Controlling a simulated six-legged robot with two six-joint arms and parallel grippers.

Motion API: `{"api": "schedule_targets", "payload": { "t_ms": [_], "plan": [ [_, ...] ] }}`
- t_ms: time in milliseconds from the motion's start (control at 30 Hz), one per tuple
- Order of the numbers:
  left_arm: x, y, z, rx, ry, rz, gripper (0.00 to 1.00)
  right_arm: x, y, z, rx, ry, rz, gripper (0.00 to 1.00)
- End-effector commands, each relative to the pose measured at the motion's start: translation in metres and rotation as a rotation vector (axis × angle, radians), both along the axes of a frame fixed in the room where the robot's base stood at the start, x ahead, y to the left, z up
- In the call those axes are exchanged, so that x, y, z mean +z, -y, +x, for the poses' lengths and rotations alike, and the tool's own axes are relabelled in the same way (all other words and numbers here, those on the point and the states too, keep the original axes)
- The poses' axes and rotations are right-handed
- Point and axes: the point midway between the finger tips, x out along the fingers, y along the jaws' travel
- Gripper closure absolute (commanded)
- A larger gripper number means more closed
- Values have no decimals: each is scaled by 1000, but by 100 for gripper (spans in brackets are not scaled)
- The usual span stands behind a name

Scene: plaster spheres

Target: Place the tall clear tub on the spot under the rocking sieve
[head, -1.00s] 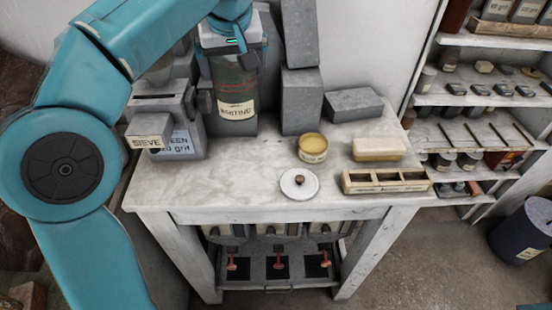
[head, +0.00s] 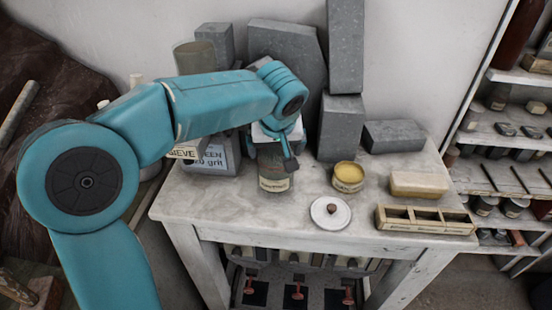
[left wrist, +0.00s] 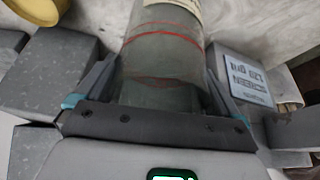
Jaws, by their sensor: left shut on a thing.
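The tall clear tub (head: 274,172), with grey-green contents and a pale label, is upright at the middle-left of the bench. It also shows in the left wrist view (left wrist: 160,55), with red lines round its wall. My left gripper (head: 276,133) comes down over it from above and is shut on it, one finger on each side in the wrist view. I cannot tell if its bottom touches the bench. The sieve's sign (head: 184,153) and grey box with a grit label (head: 213,158) are left of the tub. My arm hides much of the sieve and the spot under it. My right gripper is out of view.
A white lid (head: 330,213), a yellow-topped tin (head: 348,177), a pale block (head: 418,185) and a divided wooden tray (head: 425,220) lie to the right. Grey stone blocks (head: 341,125) stand behind. The bench front (head: 235,215) is clear.

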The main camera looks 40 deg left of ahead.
Motion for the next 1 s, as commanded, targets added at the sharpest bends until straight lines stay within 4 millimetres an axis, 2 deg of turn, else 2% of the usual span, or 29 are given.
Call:
{"api": "schedule_targets", "payload": {
  "t_ms": [100, 200, 600, 633, 867, 967, 1000],
  "plan": [
    [-21, 0, 0, -1, -5, 0, 42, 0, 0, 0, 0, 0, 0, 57],
    [-32, -1, 1, 1, -3, 0, 42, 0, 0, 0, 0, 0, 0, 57],
    [-38, -1, 1, 0, -1, -1, 42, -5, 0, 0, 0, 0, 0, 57],
    [-38, -1, 1, 0, -1, -1, 1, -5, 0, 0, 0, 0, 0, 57],
    [-36, 0, 1, 0, -1, -1, 0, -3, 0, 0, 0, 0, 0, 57],
    [-30, 0, 1, -1, -1, 0, 0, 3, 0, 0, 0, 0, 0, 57],
    [-27, 2, 0, 0, 1, 0, 0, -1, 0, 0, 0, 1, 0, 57]
  ]
}}
